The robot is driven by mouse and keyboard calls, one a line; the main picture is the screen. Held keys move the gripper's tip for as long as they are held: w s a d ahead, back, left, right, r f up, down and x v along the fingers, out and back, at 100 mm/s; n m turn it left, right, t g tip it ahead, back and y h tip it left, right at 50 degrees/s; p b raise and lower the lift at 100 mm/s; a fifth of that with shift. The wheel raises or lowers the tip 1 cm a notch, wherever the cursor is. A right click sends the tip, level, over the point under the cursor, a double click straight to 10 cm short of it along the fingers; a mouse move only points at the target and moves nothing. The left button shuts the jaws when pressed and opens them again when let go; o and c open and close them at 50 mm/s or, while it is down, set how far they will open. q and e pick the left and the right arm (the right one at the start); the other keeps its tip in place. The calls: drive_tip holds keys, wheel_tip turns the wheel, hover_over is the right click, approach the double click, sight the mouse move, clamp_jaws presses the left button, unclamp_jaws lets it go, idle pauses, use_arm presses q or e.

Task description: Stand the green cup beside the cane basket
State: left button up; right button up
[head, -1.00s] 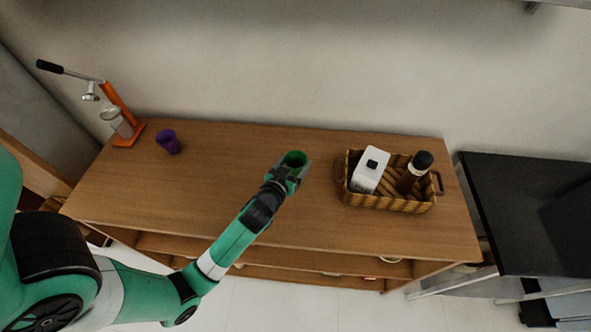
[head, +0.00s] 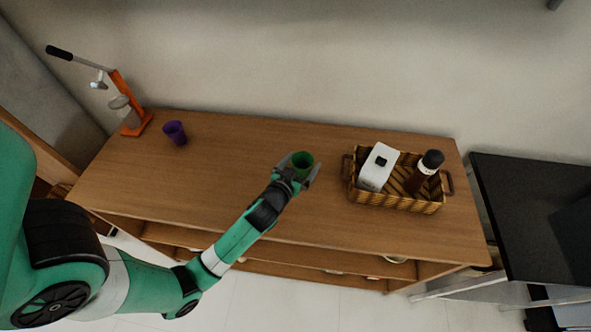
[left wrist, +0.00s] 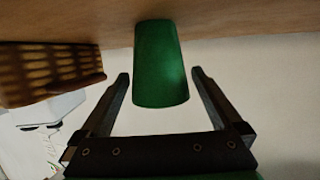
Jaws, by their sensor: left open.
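The green cup (head: 302,160) stands upright on the wooden cabinet top, left of the cane basket (head: 397,201). My left gripper (head: 300,168) is open around the cup, one finger on each side. In the left wrist view the green cup (left wrist: 160,65) sits between the open fingers (left wrist: 161,75), with a visible gap on both sides. The cane basket (left wrist: 45,68) is at the left of that view. My right gripper is not in view.
The basket holds a white carton (head: 378,167) and a dark bottle (head: 425,170). A purple cup (head: 175,132) and an orange lever press (head: 128,105) stand at the left end of the cabinet top (head: 225,160). A black table (head: 535,215) is at the right.

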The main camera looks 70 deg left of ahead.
use_arm(q)
drive_tip(key=v, duration=1.1)
drive_tip(key=shift+s+d+p, duration=0.2)
drive_tip(key=shift+s+p, duration=0.2)
drive_tip(key=shift+w+r, duration=0.1)
drive_tip(key=shift+r, duration=0.05)
drive_tip(key=w+d+r+m+t+h, duration=0.1)
drive_tip(key=w+d+r+t, duration=0.3)
drive_tip(key=r, duration=0.5)
drive_tip(key=w+d+r+m+t+h, duration=0.1)
drive_tip(key=w+d+r+t, duration=0.1)
drive_tip(key=w+r, duration=0.6)
drive_tip(key=w+d+r+t+h, duration=0.1)
drive_tip(key=w+d+r+t, duration=0.2)
drive_tip(key=r, duration=0.8)
drive_tip(key=s+d+r+m+t+h, duration=0.2)
drive_tip(key=d+r+t+h, duration=0.1)
drive_tip(key=r, duration=0.6)
drive_tip(key=s+d+r+m+t+h, duration=0.2)
drive_tip(key=d+r+m+h, duration=0.15)
drive_tip(key=r, duration=0.55)
drive_tip(key=s+d+r+m+t+h, duration=0.2)
drive_tip(key=d+r+t+h, duration=0.1)
drive_tip(key=r, duration=0.5)
wheel_tip(320, 180, up, 33)
drive_tip(key=p, duration=3.2)
drive_tip(key=shift+w+p, duration=0.25)
drive_tip(key=shift+p, duration=0.1)
